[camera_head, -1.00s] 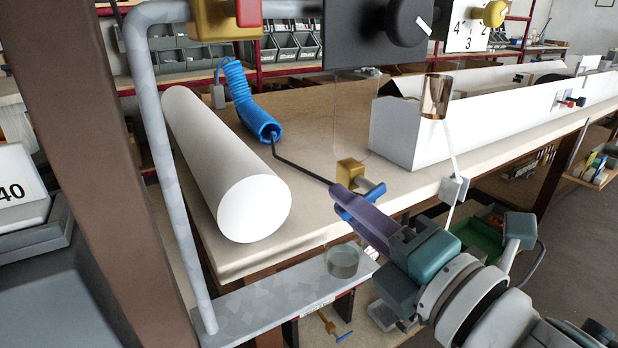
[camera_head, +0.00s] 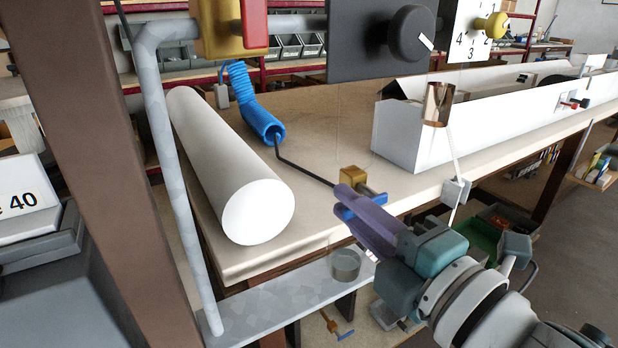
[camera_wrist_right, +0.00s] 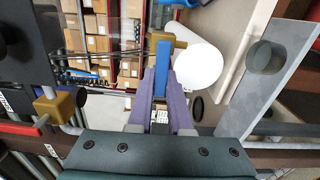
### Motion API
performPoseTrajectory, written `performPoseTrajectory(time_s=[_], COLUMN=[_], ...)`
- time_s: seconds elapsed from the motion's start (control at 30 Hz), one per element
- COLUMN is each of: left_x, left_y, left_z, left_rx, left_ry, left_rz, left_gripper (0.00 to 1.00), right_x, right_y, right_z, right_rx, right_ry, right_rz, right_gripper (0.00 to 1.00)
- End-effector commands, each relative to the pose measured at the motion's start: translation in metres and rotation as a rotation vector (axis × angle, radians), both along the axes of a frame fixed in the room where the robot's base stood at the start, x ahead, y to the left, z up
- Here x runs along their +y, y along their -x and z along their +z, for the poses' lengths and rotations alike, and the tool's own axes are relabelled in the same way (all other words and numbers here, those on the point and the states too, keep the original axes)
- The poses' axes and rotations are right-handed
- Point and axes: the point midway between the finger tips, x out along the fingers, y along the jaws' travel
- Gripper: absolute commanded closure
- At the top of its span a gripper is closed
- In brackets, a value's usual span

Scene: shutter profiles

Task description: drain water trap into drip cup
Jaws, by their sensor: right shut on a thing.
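My right gripper (camera_head: 366,218) has purple fingers and is shut on the blue lever handle (camera_head: 373,201) of a small brass drain valve (camera_head: 354,178). In the right wrist view the blue handle (camera_wrist_right: 162,66) stands between the fingers (camera_wrist_right: 161,92), with the brass valve (camera_wrist_right: 178,41) beyond it. The water trap's clear bowl (camera_head: 352,125) is faint above the valve, and its outline is hard to make out. The clear drip cup (camera_head: 345,264) stands upright on a grey shelf, below and slightly left of the valve. It also shows in the right wrist view (camera_wrist_right: 265,57). My left gripper is not in view.
The grey shelf (camera_head: 270,302) is otherwise bare on its left part. A white roll (camera_head: 228,170) and a blue coiled hose (camera_head: 250,105) lie on the bench behind. A grey pipe (camera_head: 182,185) and brown post (camera_head: 108,170) stand at left. A black regulator knob (camera_head: 408,32) is above.

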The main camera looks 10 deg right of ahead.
Motion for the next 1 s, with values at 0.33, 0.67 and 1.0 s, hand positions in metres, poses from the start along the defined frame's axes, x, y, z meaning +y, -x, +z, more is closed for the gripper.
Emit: performPoseTrajectory(time_s=[0.33, 0.67, 1.0], left_x=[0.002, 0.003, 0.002], left_y=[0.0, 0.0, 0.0], left_z=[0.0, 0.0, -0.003], left_rx=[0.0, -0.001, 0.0], left_ry=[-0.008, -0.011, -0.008], left_rz=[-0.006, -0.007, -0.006], left_gripper=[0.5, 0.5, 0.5], right_x=[0.0, -0.002, -0.023], right_y=[0.0, 0.006, 0.063], right_z=[0.0, -0.001, -0.002], right_rx=[-0.002, 0.002, 0.003], right_ry=[0.002, 0.002, 0.001], right_rz=[0.0, 0.0, 0.0], right_gripper=[0.53, 0.53, 0.53])
